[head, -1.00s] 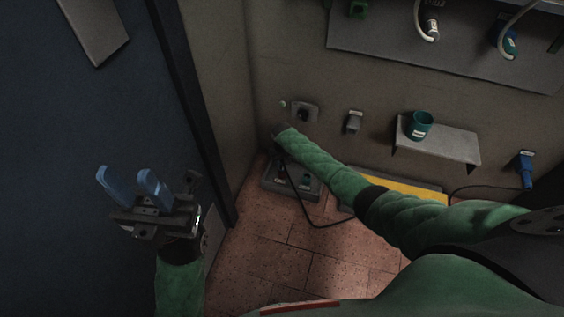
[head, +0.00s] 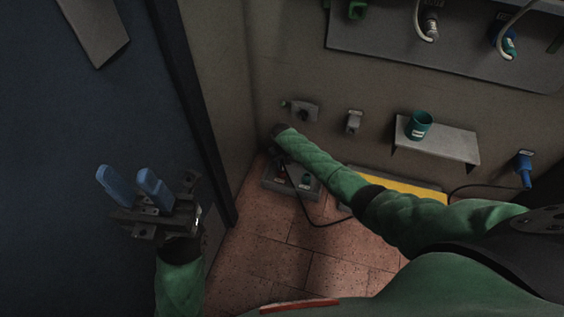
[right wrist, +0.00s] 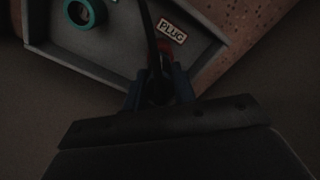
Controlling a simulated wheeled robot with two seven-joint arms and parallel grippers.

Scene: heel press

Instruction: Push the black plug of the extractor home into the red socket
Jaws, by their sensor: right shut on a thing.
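My right gripper (right wrist: 158,92) has blue fingers shut on the black plug (right wrist: 157,88) in the right wrist view. A dark cable (right wrist: 148,28) runs up from between the fingers. A bit of the red socket (right wrist: 165,47) shows just past the fingertips, beside a PLUG label (right wrist: 172,31). The plug's tip is hidden, so I cannot tell how deep it sits. In the head view my right sleeve hides most of that hand above the grey floor tray (head: 272,188). My left gripper (head: 126,178) is open and empty at the left, before the dark blue panel.
A teal ring (right wrist: 80,12) stands in the tray. The black cable (head: 313,222) loops over the tiled floor. A wall shelf (head: 445,143) holds a green cup (head: 419,125). A blue connector (head: 525,168) hangs at the right. The side wall is close on the left.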

